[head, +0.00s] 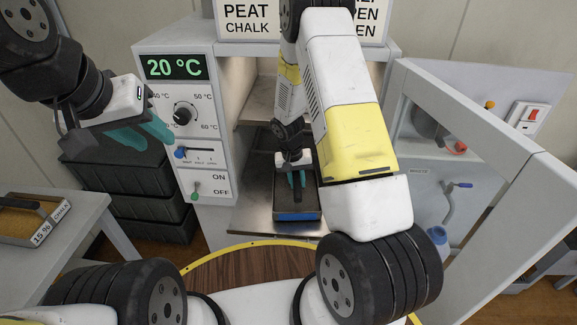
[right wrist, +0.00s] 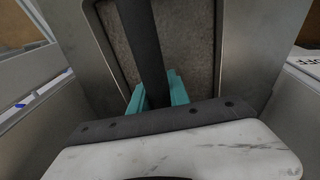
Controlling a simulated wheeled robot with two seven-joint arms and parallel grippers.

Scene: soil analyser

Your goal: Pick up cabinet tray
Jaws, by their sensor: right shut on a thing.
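The cabinet tray (head: 298,216), dark with a blue front label, is inside the open cabinet on the metal floor of its lower compartment. My right gripper (head: 297,182) reaches into the cabinet from above. In the right wrist view its teal fingers (right wrist: 158,92) are shut on the tray's dark bar handle (right wrist: 150,45), with brown material in the tray on both sides. Whether the tray touches the floor is not clear. My left gripper (head: 150,135) is open and empty, in front of the control panel's left edge, its teal fingers apart.
The control panel (head: 183,118) reads 20 °C. The cabinet door (head: 490,150) stands open on the right. Another tray (head: 30,222), with a chalk label, sits on a side table (head: 85,215) at left. Dark stacked crates (head: 125,185) stand behind it. A round wooden top (head: 240,270) is in front.

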